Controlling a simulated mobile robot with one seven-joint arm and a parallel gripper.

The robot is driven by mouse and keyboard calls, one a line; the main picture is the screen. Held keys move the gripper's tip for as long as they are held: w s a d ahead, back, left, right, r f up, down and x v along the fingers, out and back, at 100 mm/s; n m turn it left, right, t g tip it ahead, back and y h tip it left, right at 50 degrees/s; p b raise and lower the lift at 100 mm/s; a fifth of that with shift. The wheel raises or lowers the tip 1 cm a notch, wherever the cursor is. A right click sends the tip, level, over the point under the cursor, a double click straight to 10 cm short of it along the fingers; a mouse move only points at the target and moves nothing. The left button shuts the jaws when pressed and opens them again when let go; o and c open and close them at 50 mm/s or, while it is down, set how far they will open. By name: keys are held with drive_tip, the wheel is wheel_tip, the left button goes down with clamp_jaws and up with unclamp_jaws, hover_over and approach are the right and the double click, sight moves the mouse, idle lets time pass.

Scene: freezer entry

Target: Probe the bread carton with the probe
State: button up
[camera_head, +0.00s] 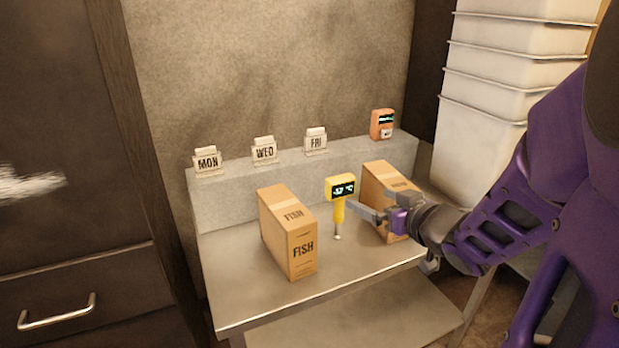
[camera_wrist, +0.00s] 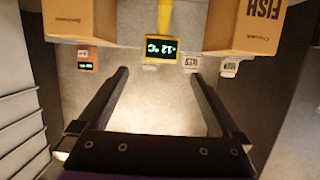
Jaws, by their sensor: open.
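The yellow probe (camera_head: 341,190) stands upright on the steel table between two cartons, its display lit and its metal tip pointing down. In the wrist view the probe (camera_wrist: 166,48) appears upside down, reading about -12 °C. The right carton (camera_head: 376,181) is brown; its top label is too small to read, and my arm hides part of its front. It also shows in the wrist view (camera_wrist: 85,18). The left carton (camera_head: 288,232) is marked FISH. My gripper (camera_head: 368,204) is open and empty, its fingers pointing toward the probe, which lies just beyond the fingertips (camera_wrist: 160,73).
White stacked bins (camera_head: 490,120) stand at right. The table front (camera_head: 345,290) is clear.

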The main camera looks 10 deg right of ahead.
sight(344, 187)
drive_tip(key=b+x, duration=0.2)
drive_tip(key=x, duration=0.9)
drive_tip(key=shift+b+x, duration=0.3)
drive_tip(key=shift+x, duration=2.6)
